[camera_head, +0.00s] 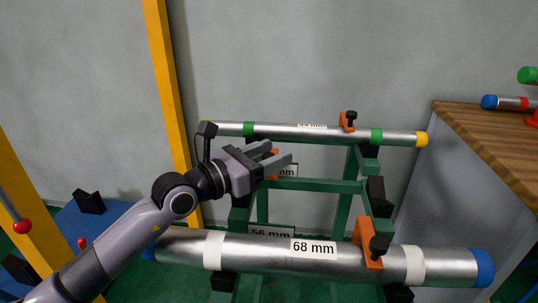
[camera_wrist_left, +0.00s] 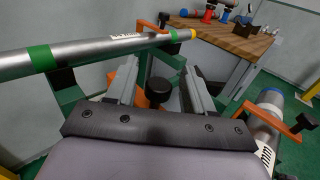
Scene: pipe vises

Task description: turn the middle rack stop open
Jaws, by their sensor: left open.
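My left gripper (camera_head: 281,155) is open over the middle level of the green rack (camera_head: 320,185). The middle rack stop (camera_head: 273,152) is orange and mostly hidden by that gripper in the head view. In the left wrist view its black knob (camera_wrist_left: 158,90) sits between the two spread fingers (camera_wrist_left: 160,70), with orange (camera_wrist_left: 143,78) beside it. I cannot tell if the fingers touch the knob. The stop's angle is hard to make out. My right gripper is not in view.
A long pipe with green bands (camera_head: 300,132) lies on the back level, with its own orange stop (camera_head: 347,122). A thicker 68 mm pipe (camera_head: 270,255) lies in front under another orange stop (camera_head: 368,243). A wooden-topped bench (camera_head: 490,140) stands at right; a yellow post (camera_head: 165,70) stands left.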

